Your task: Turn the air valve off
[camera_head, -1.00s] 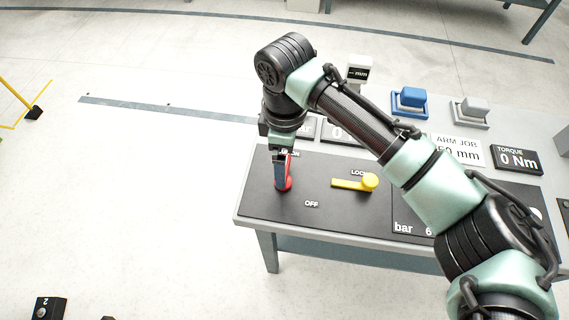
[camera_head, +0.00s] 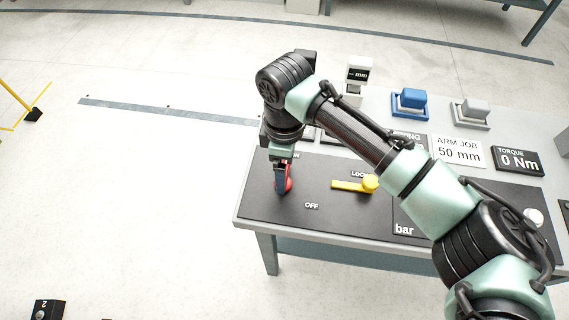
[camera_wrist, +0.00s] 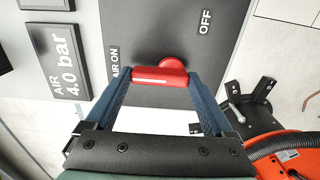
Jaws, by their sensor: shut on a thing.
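The air valve is a red lever (camera_wrist: 160,76) with a round red hub, on a dark panel marked AIR ON and OFF. In the wrist view the lever's bar lies between my blue fingers, with AIR ON to its left and OFF beyond it to the upper right. My gripper (camera_wrist: 157,86) is shut on the lever. In the head view the red lever (camera_head: 289,183) shows beside my gripper (camera_head: 281,182) at the left of the panel, partly hidden by the fingers. The OFF label (camera_head: 311,206) is to its lower right. I cannot tell the lever's exact angle.
A yellow lock lever (camera_head: 350,185) stands right of the red valve on the bench. A display (camera_wrist: 57,62) reads AIR 4.0 bar. Blue (camera_head: 409,104) and grey (camera_head: 470,112) fixtures stand at the back. My arm crosses above the bench's right side.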

